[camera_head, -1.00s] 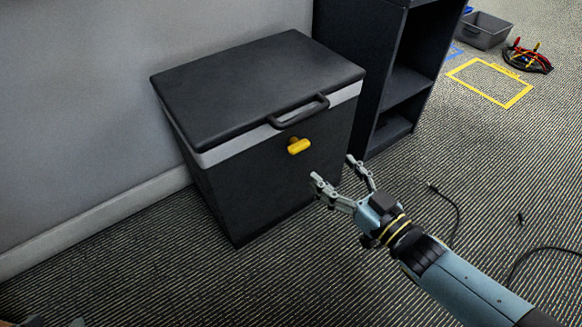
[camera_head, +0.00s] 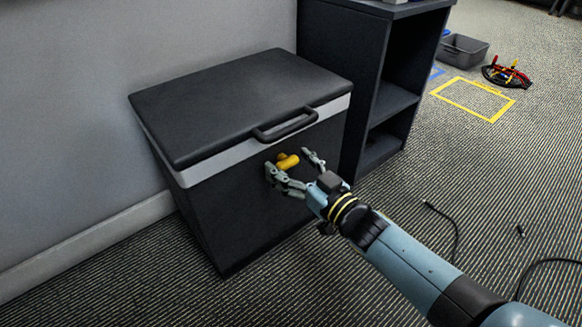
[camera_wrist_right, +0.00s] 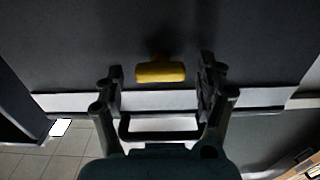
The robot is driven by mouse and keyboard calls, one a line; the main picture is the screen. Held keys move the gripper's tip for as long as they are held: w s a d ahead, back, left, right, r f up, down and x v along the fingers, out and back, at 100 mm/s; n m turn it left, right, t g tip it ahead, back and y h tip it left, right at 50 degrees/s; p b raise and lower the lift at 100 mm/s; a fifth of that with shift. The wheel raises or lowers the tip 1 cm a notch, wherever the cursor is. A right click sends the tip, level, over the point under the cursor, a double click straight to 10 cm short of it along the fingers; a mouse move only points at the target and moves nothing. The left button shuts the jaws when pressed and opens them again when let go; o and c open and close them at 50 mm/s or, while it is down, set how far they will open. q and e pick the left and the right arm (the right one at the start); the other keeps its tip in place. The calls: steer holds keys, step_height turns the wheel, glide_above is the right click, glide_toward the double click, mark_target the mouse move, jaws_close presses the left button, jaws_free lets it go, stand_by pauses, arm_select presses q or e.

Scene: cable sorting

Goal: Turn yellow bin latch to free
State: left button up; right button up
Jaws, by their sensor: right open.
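The yellow latch (camera_head: 288,161) is a short knob on the front of the dark bin (camera_head: 240,215), just below the lid handle. It lies roughly crosswise, slightly tilted in the head view. My right gripper (camera_head: 292,165) is open, its fingers on either side of the latch. In the right wrist view the latch (camera_wrist_right: 160,72) sits between the two spread fingertips (camera_wrist_right: 160,80), with a gap on each side. I see no contact. My left gripper is not in view.
The bin's lid is shut, with a black handle (camera_head: 285,126) above the latch. A dark shelf unit (camera_head: 345,90) stands right beside the bin. Loose black cables (camera_head: 455,235) lie on the carpet at the right. A grey tray (camera_head: 463,50) and a cable bundle (camera_head: 507,74) lie farther back.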

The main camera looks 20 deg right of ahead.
steer(key=shift+w, duration=0.15)
steer(key=shift+c, duration=0.3)
steer(key=c, duration=1.1)
